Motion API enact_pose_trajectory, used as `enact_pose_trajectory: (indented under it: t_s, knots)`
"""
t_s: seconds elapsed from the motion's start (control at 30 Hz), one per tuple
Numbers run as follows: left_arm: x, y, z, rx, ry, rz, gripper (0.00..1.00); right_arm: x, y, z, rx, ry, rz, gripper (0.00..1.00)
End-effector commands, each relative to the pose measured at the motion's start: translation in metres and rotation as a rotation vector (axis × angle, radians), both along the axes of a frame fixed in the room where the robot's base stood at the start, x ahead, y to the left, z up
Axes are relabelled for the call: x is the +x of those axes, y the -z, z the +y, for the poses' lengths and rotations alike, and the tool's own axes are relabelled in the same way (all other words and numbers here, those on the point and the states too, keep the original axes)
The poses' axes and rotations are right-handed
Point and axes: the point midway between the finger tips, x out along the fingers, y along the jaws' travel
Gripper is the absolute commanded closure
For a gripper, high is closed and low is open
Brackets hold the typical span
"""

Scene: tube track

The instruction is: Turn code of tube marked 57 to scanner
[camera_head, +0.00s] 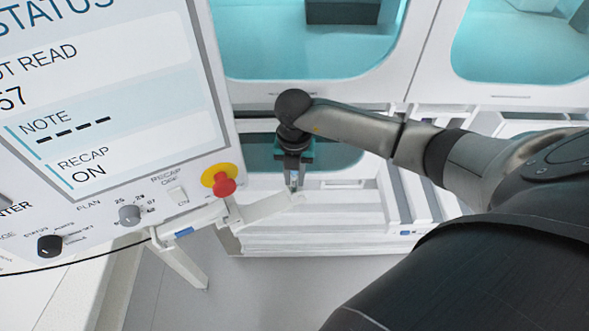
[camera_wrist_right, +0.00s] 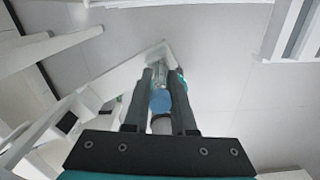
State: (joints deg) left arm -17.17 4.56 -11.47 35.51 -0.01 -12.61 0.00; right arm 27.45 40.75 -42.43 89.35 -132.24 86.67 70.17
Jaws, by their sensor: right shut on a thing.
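My right gripper (camera_head: 293,184) points down at the front of the white track, below the teal-lit windows. In the right wrist view its two dark fingers (camera_wrist_right: 163,78) are shut on a tube (camera_wrist_right: 160,102) with a blue band and a clear upper part. The tube's number and code cannot be read in either view. A white arm-like rail (camera_head: 265,208) lies beside the fingertips; whether the tube touches it, I cannot tell. The screen (camera_head: 105,105) shows "57", words ending in "READ", dashes under NOTE, and RECAP ON. I cannot make out the scanner. My left gripper is out of view.
A red stop button (camera_head: 224,187) on a yellow base and a grey knob (camera_head: 130,215) sit on the panel left of my gripper. White slotted rails (camera_head: 345,210) run behind it. The grey floor (camera_head: 290,285) below is clear.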

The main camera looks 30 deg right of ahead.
Motion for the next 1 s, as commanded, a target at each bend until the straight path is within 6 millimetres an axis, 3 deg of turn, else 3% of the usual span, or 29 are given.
enact_pose_trajectory:
  t_s: [0.2, 1.0]
  knots:
    - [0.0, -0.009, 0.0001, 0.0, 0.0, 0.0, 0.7, 0.0001, -0.0012, -0.0002, -0.001, 0.127, -0.001, 1.0]
    - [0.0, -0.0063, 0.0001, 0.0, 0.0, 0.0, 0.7, 0.0001, 0.0037, -0.0005, -0.001, 0.129, -0.001, 1.0]
